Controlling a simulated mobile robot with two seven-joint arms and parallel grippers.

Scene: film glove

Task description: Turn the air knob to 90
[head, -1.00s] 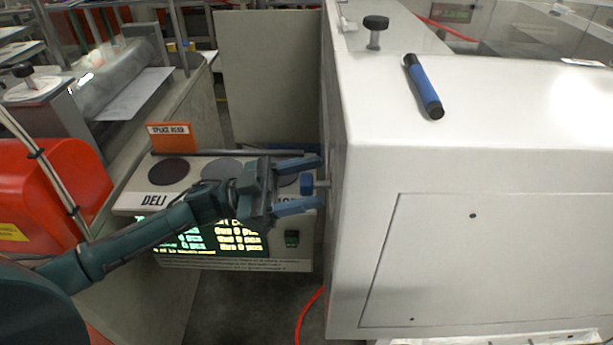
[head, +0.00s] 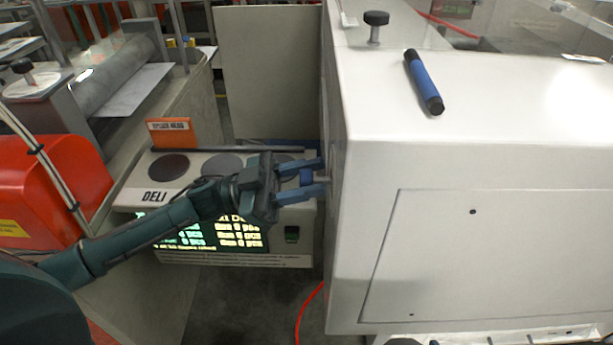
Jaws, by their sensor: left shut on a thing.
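The air knob (head: 306,177) is a small blue knob on a short stem at the left side of the big white machine (head: 440,165). My left gripper (head: 310,179) comes in from the left and is shut on the knob, one blue finger above it and one below. The fingers partly cover the knob, and no scale or mark on it can be read. My right gripper is not in view.
Behind and below my left gripper stands a scale-like unit (head: 180,197) with round plates and a lit display. A blue-black marker (head: 424,82) and a black knob (head: 376,19) are on top of the white machine. A red hose (head: 309,308) lies on the floor.

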